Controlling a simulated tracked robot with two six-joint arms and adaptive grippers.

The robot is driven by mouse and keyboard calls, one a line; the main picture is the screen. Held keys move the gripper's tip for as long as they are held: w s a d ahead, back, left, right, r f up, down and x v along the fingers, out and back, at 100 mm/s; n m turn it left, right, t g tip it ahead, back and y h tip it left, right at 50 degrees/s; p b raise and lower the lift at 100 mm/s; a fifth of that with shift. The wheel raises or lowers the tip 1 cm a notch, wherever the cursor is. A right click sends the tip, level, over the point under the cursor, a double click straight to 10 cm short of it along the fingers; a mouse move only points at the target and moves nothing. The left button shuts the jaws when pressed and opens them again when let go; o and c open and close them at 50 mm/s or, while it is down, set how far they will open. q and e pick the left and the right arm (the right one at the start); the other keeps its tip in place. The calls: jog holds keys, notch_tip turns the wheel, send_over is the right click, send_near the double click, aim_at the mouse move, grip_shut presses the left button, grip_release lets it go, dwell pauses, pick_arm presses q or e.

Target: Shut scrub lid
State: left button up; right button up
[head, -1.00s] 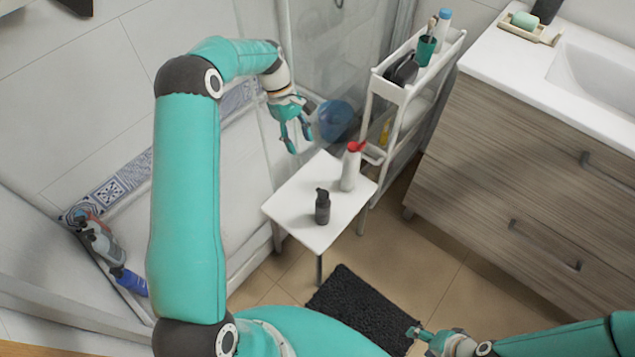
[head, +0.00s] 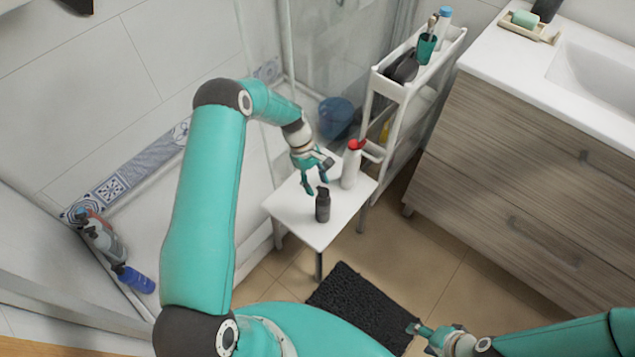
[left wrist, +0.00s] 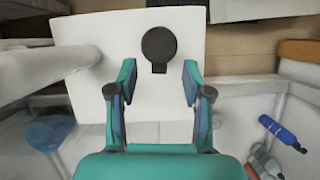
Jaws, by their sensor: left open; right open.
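A small dark bottle (head: 322,207), which looks like the scrub, stands upright on the white stool (head: 300,228). Its dark top (head: 322,191) seems to stick up at an angle, but I cannot tell surely how far the lid is open. In the left wrist view the bottle shows from above as a black disc with a short tab (left wrist: 159,45). My left gripper (head: 319,178) is open and empty, above the stool and just behind the bottle; its fingers (left wrist: 159,68) flank the bottle's line without touching it. My right gripper (head: 416,332) is open and empty, low above the dark mat.
A white bottle with a red top (head: 350,168) stands on the stool, close to the right of my left gripper. A white cart (head: 388,90) and a wooden vanity (head: 510,150) stand to the right. A black mat (head: 355,305) lies on the floor. A blue bucket (head: 335,115) is behind.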

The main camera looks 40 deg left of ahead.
pick_arm(q)
grip_shut()
jog(key=f+h+b, duration=0.1)
jog(key=h+b, duration=0.1)
jog(key=b, duration=0.2)
jog(key=shift+a+f+b, duration=0.1)
jog(key=shift+a+b, duration=0.1)
jog(key=shift+b, duration=0.2)
dwell(0.3)
grip_release()
